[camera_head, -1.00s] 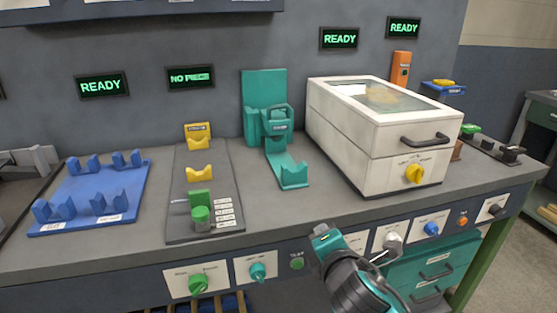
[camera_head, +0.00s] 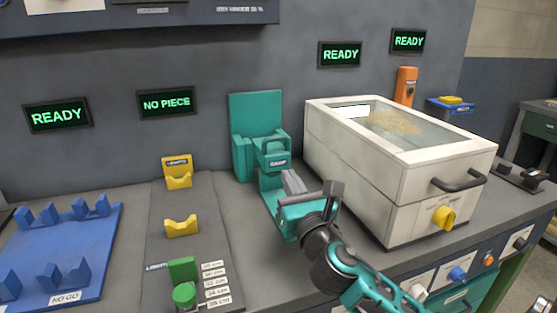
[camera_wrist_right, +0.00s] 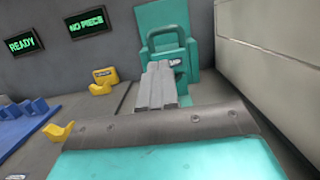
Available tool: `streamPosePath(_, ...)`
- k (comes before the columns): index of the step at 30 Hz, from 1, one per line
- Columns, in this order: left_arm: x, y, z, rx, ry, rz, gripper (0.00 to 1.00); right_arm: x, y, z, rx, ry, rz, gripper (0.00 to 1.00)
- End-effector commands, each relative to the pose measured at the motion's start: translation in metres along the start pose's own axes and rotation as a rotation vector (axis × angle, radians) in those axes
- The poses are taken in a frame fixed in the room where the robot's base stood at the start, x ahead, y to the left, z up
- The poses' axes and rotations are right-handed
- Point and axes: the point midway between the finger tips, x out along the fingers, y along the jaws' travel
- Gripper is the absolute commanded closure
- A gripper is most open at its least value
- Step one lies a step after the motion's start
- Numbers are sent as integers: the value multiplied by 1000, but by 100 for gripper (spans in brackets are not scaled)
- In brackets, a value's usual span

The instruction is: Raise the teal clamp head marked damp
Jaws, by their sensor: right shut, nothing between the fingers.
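The teal clamp head (camera_head: 275,161), with a dark label that reads like DAMP, sits low against its teal stand (camera_head: 256,112). A teal loop handle rises above it, seen clearly in the right wrist view (camera_wrist_right: 166,36). My right gripper (camera_head: 292,182) is shut and empty. It is just in front of the clamp head and covers part of the teal base below it. In the right wrist view its closed grey fingers (camera_wrist_right: 157,84) point at the clamp head and overlap its lower left. I cannot tell whether they touch it. My left gripper is not in view.
A white box with a glass lid (camera_head: 400,160) and dark handle stands close on the right. On the left are a grey plate with yellow cradles (camera_head: 181,226) and a blue rack (camera_head: 60,250). The wall display (camera_head: 166,103) reads NO PIECE.

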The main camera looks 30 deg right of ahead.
Motion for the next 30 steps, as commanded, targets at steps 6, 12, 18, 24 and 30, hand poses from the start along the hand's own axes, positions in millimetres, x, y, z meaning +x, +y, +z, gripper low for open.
streamPosePath(6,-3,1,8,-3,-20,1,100,31,0,2,0,-3,-1,100)
streamPosePath(12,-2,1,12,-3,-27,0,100,65,0,1,1,-1,-1,100)
streamPosePath(18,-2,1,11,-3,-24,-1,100,87,0,0,2,0,-1,100)
streamPosePath(24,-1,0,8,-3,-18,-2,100,95,0,0,1,0,0,100)
streamPosePath(30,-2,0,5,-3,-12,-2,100,95,0,0,1,1,0,100)
